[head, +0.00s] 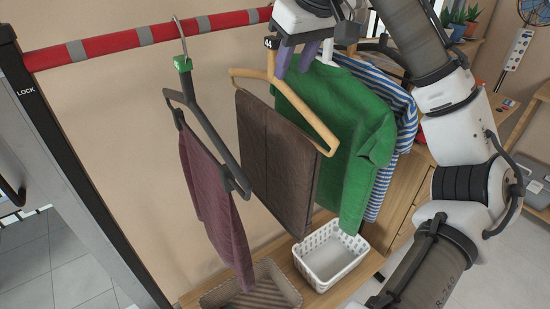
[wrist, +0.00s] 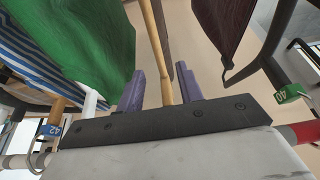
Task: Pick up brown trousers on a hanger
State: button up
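The brown trousers (head: 275,160) hang folded over a light wooden hanger (head: 310,115), between a maroon garment and a green shirt. My gripper (head: 296,58) is up at the rail, by the top of the wooden hanger. In the wrist view, the two purple fingers of my gripper (wrist: 160,88) stand apart, with the wooden hanger (wrist: 155,45) edge-on between them. A gap shows on both sides of the hanger, so the gripper is open. The hanger's hook is hidden by the gripper body in the wrist view.
The maroon garment (head: 213,195) hangs on a black hanger with a green tag, left of the trousers. The green shirt (head: 335,130) and a striped shirt (head: 395,90) hang right. The red rail (head: 110,42) runs above. A white basket (head: 333,258) stands below.

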aim_at(285, 87)
jog(key=shift+p+x, duration=0.3)
jog(key=shift+x, duration=3.6)
grip_shut()
jog(key=shift+r, duration=0.1)
